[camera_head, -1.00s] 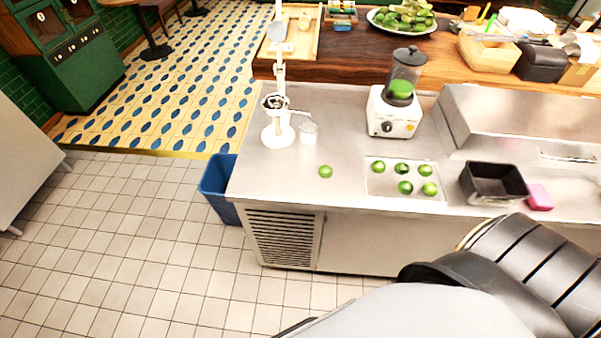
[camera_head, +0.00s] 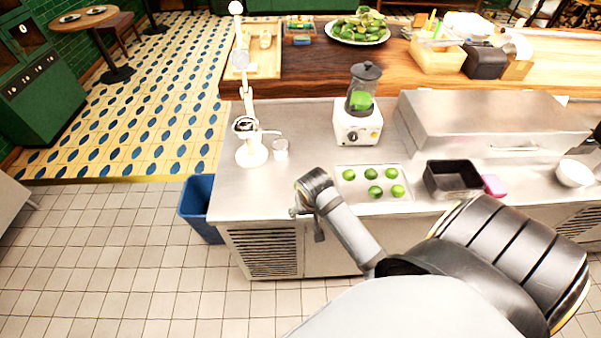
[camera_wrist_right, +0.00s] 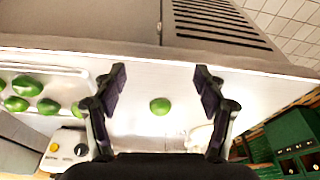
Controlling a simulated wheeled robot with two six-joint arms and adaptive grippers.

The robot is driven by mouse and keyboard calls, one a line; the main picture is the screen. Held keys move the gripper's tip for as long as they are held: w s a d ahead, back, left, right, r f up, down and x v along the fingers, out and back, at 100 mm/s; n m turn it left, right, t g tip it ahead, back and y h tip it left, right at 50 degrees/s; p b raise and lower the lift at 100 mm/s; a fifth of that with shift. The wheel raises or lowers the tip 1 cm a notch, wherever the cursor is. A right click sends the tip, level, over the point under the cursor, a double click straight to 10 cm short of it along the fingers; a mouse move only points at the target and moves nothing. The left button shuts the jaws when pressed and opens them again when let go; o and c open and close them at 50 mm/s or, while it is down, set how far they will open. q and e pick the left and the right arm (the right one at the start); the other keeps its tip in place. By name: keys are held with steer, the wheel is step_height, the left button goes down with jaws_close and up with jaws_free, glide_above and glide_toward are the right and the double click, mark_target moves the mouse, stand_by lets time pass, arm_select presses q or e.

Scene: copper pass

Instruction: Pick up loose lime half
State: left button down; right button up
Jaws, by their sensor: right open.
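The loose lime half (camera_wrist_right: 160,106) is a green round on the bare steel counter. In the right wrist view it lies between the fingers of my right gripper (camera_wrist_right: 160,85), nearer the camera than the counter's front edge. The fingers are spread wide and do not touch it. In the head view my right gripper (camera_head: 302,208) is over the counter's front edge, left of the tray, and my arm hides the lime half. Several other limes (camera_head: 375,190) sit on a shallow steel tray (camera_head: 400,171); they also show in the wrist view (camera_wrist_right: 27,86). My left gripper is not in view.
A citrus press (camera_head: 251,152) and a small clear cup (camera_head: 280,148) stand left on the counter (camera_head: 300,125). A blender (camera_head: 358,122) stands behind the tray. A black bin (camera_head: 452,180) and pink sponge (camera_head: 494,185) are to the right. A blue bin (camera_head: 199,195) stands on the floor.

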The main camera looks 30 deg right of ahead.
steer(key=w+m, duration=0.2)
steer(key=w+d+r+m, duration=0.1)
steer(key=w+m, duration=0.1)
steer(key=w, duration=0.1)
steer(key=w+d+r+m+g, duration=0.1)
steer(key=w+m, duration=0.1)
steer(key=w, duration=0.1)
steer(key=shift+d+r, duration=0.15)
steer(key=shift+d, duration=0.05)
steer(key=w+d+r+m+g, duration=0.1)
steer(key=w+d+r+m, duration=0.1)
steer(key=w+r+m, duration=0.35)
steer(key=b, duration=0.6)
glide_above(297, 184)
steer(key=shift+m, duration=0.45)
step_height(297, 184, down, 6)
steer(key=shift+f, duration=0.15)
steer(key=f+b, duration=0.1)
steer(key=f, duration=0.1)
steer(key=d+f+b, duration=0.1)
steer(key=b, duration=0.1)
steer(key=shift+s+f, duration=0.15)
steer(key=shift+f, duration=0.2)
steer(key=shift+f+p, duration=0.3)
steer(key=shift+p, duration=0.05)
steer(key=shift+f, duration=0.25)
steer(key=c, duration=0.8)
